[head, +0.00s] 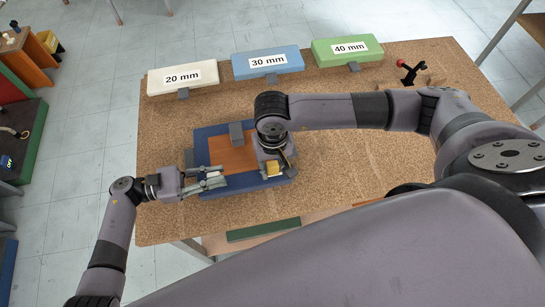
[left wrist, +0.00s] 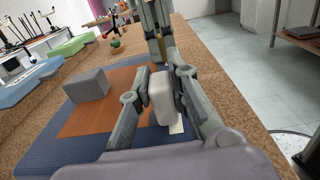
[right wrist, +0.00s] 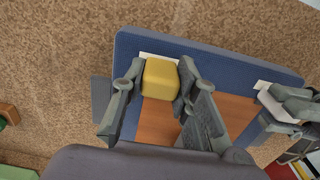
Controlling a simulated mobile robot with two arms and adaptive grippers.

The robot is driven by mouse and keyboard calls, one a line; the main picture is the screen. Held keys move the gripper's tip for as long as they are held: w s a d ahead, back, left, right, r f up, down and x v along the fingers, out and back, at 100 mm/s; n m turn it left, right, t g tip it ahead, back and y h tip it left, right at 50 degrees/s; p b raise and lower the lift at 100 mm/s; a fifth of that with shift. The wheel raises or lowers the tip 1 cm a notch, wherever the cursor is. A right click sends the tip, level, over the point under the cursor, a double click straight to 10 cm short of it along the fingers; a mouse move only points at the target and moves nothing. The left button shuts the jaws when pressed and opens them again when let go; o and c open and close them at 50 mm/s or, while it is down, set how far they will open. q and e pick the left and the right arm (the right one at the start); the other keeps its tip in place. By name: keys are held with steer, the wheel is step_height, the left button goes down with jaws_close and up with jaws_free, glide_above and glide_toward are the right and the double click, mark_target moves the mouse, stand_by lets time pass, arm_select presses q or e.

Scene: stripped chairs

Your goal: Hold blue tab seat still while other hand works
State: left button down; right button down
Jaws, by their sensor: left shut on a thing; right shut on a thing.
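The blue seat (head: 209,132) lies flat on the cork-topped table, with a brown panel (head: 228,156) in its middle. My left gripper (head: 214,180) is shut on a whitish block (left wrist: 162,98) at the seat's left side, beside a white patch (left wrist: 177,126). My right gripper (right wrist: 160,88) is shut on a yellow block (right wrist: 160,79) at the seat's opposite side, over another white patch (right wrist: 147,56). The yellow block also shows in the head view (head: 272,167). I cannot tell whether either block touches the seat.
A grey block (head: 236,133) stands at the seat's far edge. Boxes marked 20 mm (head: 183,78), 30 mm (head: 268,63) and 40 mm (head: 347,50) line the table's back. A red-topped black tool (head: 409,72) stands at back right. The cork between boxes and seat is mostly clear.

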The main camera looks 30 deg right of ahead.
mark_target(273, 165)
steer(key=shift+s, duration=0.25)
steer(key=c, duration=1.2)
jaws_free()
steer(key=shift+c, duration=0.2)
step_height(273, 165, up, 12)
arm_select(q)
steer(key=c, duration=1.4)
jaws_free()
steer(key=shift+c, duration=0.2)
